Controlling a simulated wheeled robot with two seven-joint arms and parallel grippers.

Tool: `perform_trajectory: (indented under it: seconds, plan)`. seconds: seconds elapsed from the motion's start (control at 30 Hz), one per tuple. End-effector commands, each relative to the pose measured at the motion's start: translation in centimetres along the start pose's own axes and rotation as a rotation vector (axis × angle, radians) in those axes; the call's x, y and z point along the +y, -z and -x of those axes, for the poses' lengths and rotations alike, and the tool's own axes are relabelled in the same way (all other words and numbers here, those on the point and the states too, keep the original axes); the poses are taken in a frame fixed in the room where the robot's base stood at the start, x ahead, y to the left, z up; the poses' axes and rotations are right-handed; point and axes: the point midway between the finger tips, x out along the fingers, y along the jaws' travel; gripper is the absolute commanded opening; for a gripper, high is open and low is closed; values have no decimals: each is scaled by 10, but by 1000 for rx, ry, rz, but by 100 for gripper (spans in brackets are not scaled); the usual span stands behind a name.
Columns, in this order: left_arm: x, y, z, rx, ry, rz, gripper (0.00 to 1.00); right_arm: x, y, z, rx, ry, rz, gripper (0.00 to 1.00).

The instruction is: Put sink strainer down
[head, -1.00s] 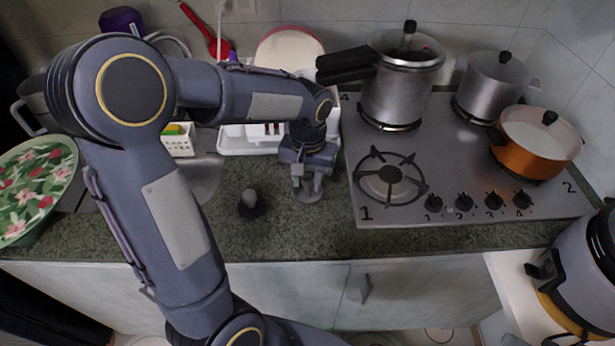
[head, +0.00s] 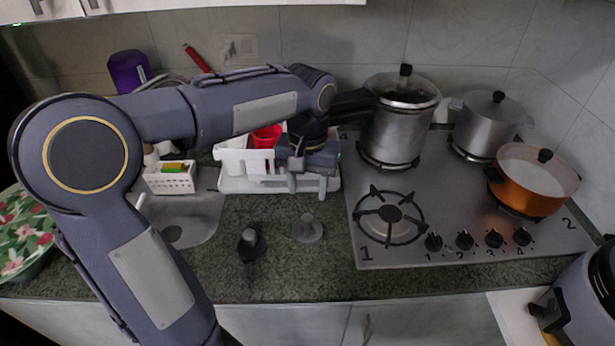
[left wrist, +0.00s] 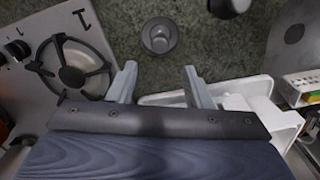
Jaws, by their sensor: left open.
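The grey sink strainer (head: 307,229), a flat disc with a raised knob, stands upright on the green stone counter (head: 285,270), left of the stove. In the left wrist view the strainer (left wrist: 159,37) lies just beyond the fingertips, with nothing between the fingers. My left gripper (head: 307,188) is open and empty, above and behind the strainer, apart from it, near the white dish rack (head: 235,184). A dark stopper-like piece (head: 251,245) with a grey knob sits to the strainer's left. My right gripper is not in view.
The stove (head: 430,245) with an empty front-left burner is at the right. A pressure cooker (head: 398,125), a steel pot (head: 490,125) and an orange pan (head: 533,180) stand on it. The sink (head: 200,225) is at the left. The counter's front strip is clear.

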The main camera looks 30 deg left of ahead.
Motion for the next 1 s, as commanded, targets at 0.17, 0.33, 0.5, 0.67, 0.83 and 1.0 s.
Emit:
perform_trajectory:
  seconds: [0.17, 0.33, 0.5, 0.67, 0.83, 1.0]
  plan:
    - [0, -2, 17, 3, -5, -2, 45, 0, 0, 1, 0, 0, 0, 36]
    - [-11, -37, 20, 55, -98, -24, 45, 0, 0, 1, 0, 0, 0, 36]
    - [-16, -104, 9, 189, -263, -63, 45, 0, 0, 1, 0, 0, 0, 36]
    - [-8, -153, -13, 327, -368, -80, 45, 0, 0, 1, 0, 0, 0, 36]
    - [0, -176, -29, 412, -415, -84, 45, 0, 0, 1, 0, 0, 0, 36]
    - [1, -179, -33, 427, -422, -85, 45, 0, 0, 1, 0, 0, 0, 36]
